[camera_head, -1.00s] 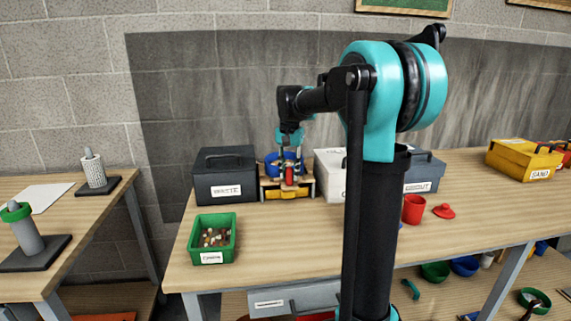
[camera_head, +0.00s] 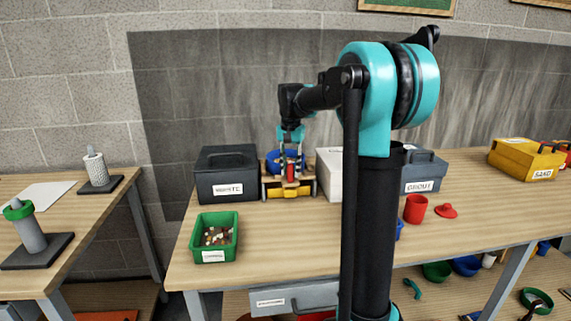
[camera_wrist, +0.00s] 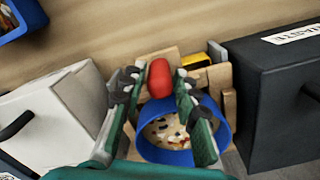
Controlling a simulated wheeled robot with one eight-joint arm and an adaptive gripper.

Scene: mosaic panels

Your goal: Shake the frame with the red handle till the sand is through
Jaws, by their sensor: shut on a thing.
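The round blue frame (camera_wrist: 228,128) holds pale sand and mixed mosaic pieces (camera_wrist: 165,130) in the wrist view. Its red handle (camera_wrist: 160,78) lies between the fingers of my gripper (camera_wrist: 160,95), which is shut on it. In the head view my gripper (camera_head: 291,165) points down at the blue frame (camera_head: 273,161) and red handle (camera_head: 291,173). The frame sits at a wooden stand (camera_head: 270,183); whether it rests on it or hangs just above I cannot tell. A yellow tray (camera_head: 275,192) shows low in the stand. Sand below the frame is hidden.
A dark box labelled WASTE (camera_head: 226,178) stands close left of the stand and a white box (camera_head: 328,170) close right. A green bin of pieces (camera_head: 214,240) is in front. A red cup (camera_head: 415,208) and lid (camera_head: 446,211) lie right. The table front is partly clear.

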